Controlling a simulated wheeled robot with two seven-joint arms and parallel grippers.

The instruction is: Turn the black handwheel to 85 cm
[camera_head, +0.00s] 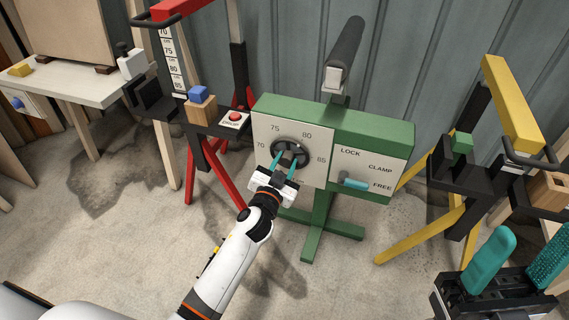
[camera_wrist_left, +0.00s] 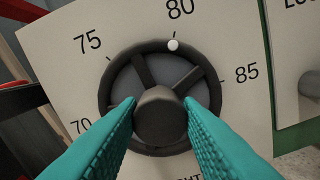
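The black handwheel (camera_head: 291,153) is on the pale dial panel (camera_head: 318,172) of a green stand. The dial is marked 70, 75, 80 and 85. In the left wrist view the handwheel (camera_wrist_left: 160,97) has spokes, a round dark hub (camera_wrist_left: 160,118) and a white dot (camera_wrist_left: 173,45) on its rim just below the 80. My left gripper (camera_head: 284,163) is at the wheel; its teal fingers (camera_wrist_left: 160,135) stand apart on either side of the hub. Whether they touch the hub is unclear. My right gripper (camera_head: 515,270) shows at the lower right, with a gap between its teal fingers.
Right of the dial is a panel marked LOCK, CLAMP and FREE, with a teal-tipped lever (camera_head: 353,184) by FREE. A red stand (camera_head: 207,165) is to the left and a yellow stand (camera_head: 512,105) to the right. A white table (camera_head: 70,82) stands far left.

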